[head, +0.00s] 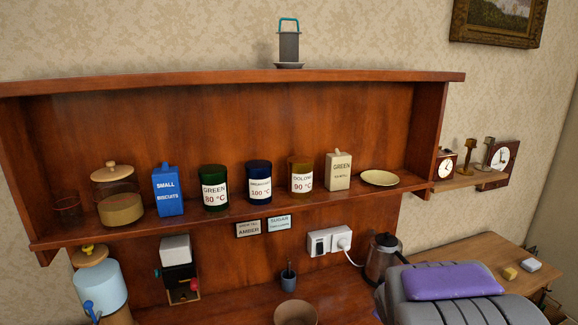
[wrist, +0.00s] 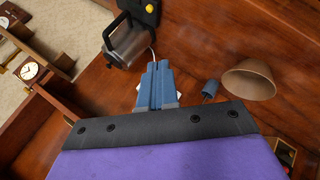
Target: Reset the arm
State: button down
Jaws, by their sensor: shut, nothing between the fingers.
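My gripper (wrist: 157,70) shows in the wrist view as two blue-grey fingers lying side by side. It is shut and there is nothing between the fingers. It is in front of the wooden counter, with the glass kettle (wrist: 128,42) to its upper left and a small blue-grey pot (wrist: 210,88) to its right. None of these is seen touching the fingers. In the head view, the purple-and-grey body part at the lower right is mine; the fingers are not visible there.
A wooden shelf (head: 240,218) carries several jars, a blue biscuit box (head: 167,191) and a plate (head: 380,178). Below stand a blue dispenser (head: 100,283), a brown bowl (head: 296,314) and the kettle (head: 381,257). A socket (head: 329,241) is on the back panel. Clocks (head: 445,168) stand at right.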

jog(key=s+a+m+g+y, duration=0.1)
jog(key=s+a+m+g, duration=0.2)
jog(key=s, duration=0.9)
jog(key=s+a+r+m+g+y, duration=0.1)
jog(key=s+a+m+g, duration=0.1)
jog(key=s, duration=1.1)
jog(key=s+a+r+m+g, duration=0.1)
jog(key=s+a+m+g, duration=0.2)
jog(key=s, duration=1)
jog(key=a+g, duration=0.2)
jog(key=a, duration=0.1)
jog(key=shift+s+r+m+y, duration=0.2)
jog(key=shift+m+y, duration=0.1)
jog(key=shift+y, duration=0.1)
